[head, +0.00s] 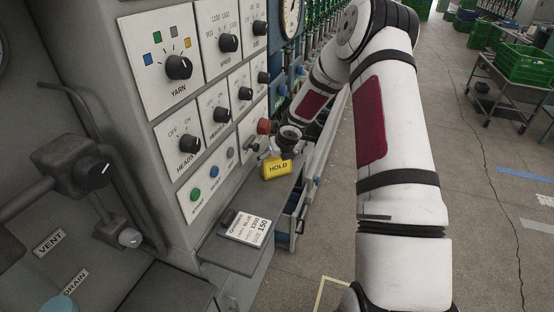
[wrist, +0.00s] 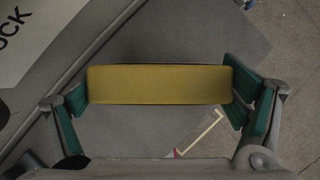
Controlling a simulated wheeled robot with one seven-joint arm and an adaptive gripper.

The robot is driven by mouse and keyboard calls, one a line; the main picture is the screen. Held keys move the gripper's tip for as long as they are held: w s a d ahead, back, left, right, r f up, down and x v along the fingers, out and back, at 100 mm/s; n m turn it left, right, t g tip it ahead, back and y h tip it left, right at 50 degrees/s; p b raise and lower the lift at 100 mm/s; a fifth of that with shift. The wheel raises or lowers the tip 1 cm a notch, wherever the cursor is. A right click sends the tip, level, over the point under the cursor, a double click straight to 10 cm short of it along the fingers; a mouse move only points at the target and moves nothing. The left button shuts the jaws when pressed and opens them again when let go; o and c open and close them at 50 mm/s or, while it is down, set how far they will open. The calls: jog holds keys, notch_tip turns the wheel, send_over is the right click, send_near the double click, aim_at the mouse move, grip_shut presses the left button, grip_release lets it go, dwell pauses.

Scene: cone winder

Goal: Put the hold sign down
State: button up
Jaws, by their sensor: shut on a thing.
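The hold sign (head: 277,169) is a small yellow block with the word HOLD on its face. In the head view it is at or just above the grey shelf (head: 262,200) below the control panel; I cannot tell if it touches. In the wrist view the hold sign (wrist: 160,84) shows as a plain yellow bar. My gripper (wrist: 158,88) is shut on it, with one green-padded finger at each end. In the head view my gripper (head: 277,152) is small, above the sign and partly hidden by my wrist.
A white card (head: 249,227) with printed text lies on the near part of the shelf. The panel (head: 190,90) with knobs and buttons rises to the left. An open drawer (head: 291,222) is below the shelf's right side. Green crates (head: 523,63) stand on a cart far right.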

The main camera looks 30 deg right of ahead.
jog(key=shift+f, duration=0.15)
jog(key=o, duration=0.9)
